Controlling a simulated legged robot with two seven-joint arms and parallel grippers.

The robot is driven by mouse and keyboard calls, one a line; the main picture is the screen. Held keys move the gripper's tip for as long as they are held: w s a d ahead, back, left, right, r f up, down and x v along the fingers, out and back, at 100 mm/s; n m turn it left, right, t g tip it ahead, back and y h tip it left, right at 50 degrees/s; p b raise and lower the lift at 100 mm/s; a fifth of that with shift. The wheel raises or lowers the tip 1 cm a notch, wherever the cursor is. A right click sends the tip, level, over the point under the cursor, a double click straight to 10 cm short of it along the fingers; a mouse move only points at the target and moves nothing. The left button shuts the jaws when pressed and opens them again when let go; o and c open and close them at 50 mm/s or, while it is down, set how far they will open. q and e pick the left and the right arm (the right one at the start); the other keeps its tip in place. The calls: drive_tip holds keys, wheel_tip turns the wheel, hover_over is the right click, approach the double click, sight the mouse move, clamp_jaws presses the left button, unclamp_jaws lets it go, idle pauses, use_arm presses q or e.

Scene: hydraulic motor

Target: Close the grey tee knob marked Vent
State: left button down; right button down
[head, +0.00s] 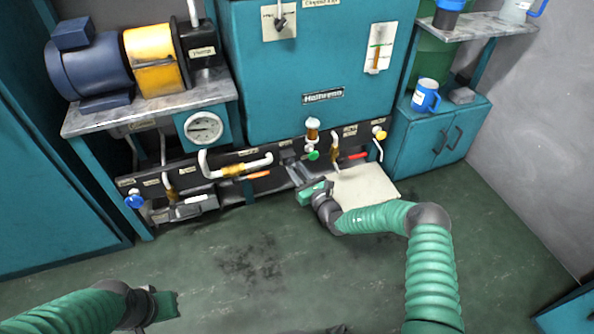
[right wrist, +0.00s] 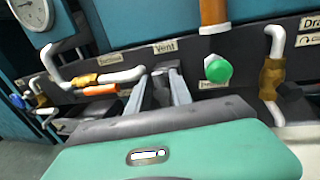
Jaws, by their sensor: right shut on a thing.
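The Vent label (right wrist: 165,46) is on the dark manifold panel in the right wrist view. Just below it, the grey tee knob (right wrist: 161,71) shows only in small part between my fingertips. My right gripper (head: 292,170) reaches the panel from the front and is shut on this knob; its two grey fingers also show in the right wrist view (right wrist: 165,82). The fingers hide most of the knob, so its exact angle cannot be told. My left gripper (head: 165,304) is low at the left in the head view, away from the panel; its fingers are not clear.
A green knob (right wrist: 218,69) sits right of the Vent knob. A white pipe with a brass fitting (right wrist: 87,79) and an orange handle (right wrist: 101,91) lie left. A pale board (head: 365,187) lies below the panel. A blue mug (head: 426,96) stands on the right cabinet.

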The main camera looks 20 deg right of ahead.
drive_tip(key=shift+d, duration=0.1)
drive_tip(key=f+m+t+h, duration=0.1)
drive_tip(key=m, duration=0.5)
drive_tip(key=f+m+h, duration=0.1)
drive_tip(key=m, duration=0.6)
drive_tip(key=d+f+m+t+h, duration=0.1)
drive_tip(key=m, duration=0.6)
drive_tip(key=shift+t, duration=0.3)
drive_tip(key=shift+s+a, duration=0.1)
drive_tip(key=shift+a, duration=0.1)
drive_tip(key=c, duration=1.3)
unclamp_jaws()
drive_tip(key=shift+c, duration=0.2)
drive_tip(key=shift+o, duration=0.2)
drive_tip(key=shift+r, duration=0.1)
drive_tip(key=shift+d, duration=0.15)
